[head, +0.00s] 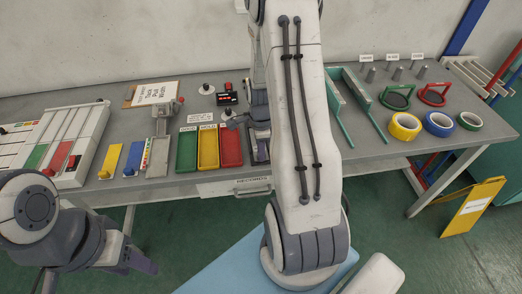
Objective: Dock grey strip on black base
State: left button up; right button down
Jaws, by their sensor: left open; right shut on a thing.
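My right arm comes down over the middle of the table in the head view. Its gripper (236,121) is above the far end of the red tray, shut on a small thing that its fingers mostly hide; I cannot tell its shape. A dark, narrow piece (259,153) shows on the table just right of the red tray, partly covered by my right arm; I cannot tell if it is the black base. No grey strip can be made out clearly. My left gripper (142,262) is open and empty, low in front of the table's left part.
Green, yellow and red trays (208,149) stand side by side near the front edge. Left are a grey stand (160,150), coloured plates and a white panel (55,140). Right are a green frame (347,100) and tape rolls (405,126). A black-red device (228,98) sits behind the trays.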

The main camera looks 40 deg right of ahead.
jog(key=c, duration=0.8)
grip_release()
jog(key=shift+f, duration=0.15)
notch_tip(320, 180, up, 12)
jog(key=s+a+r+n, duration=0.1)
jog(key=a+r+n, duration=0.1)
jog(key=a+n, duration=0.55)
jog(key=a+r+n, duration=0.2)
jog(key=a+n, duration=0.3)
jog(key=a, duration=0.5)
jog(key=s+a+n, duration=0.4)
jog(key=s+n, duration=0.1)
jog(key=n, duration=0.1)
jog(key=s+a+r+n, duration=0.1)
jog(key=s+a+n, duration=0.4)
jog(key=n, duration=0.2)
jog(key=s+a+n+y, duration=0.1)
jog(key=s+a+n, duration=0.3)
jog(key=s+n, duration=0.1)
jog(key=shift+s+a+r+n, duration=0.15)
jog(key=shift+a+r+n, duration=0.1)
jog(key=shift+n, duration=0.4)
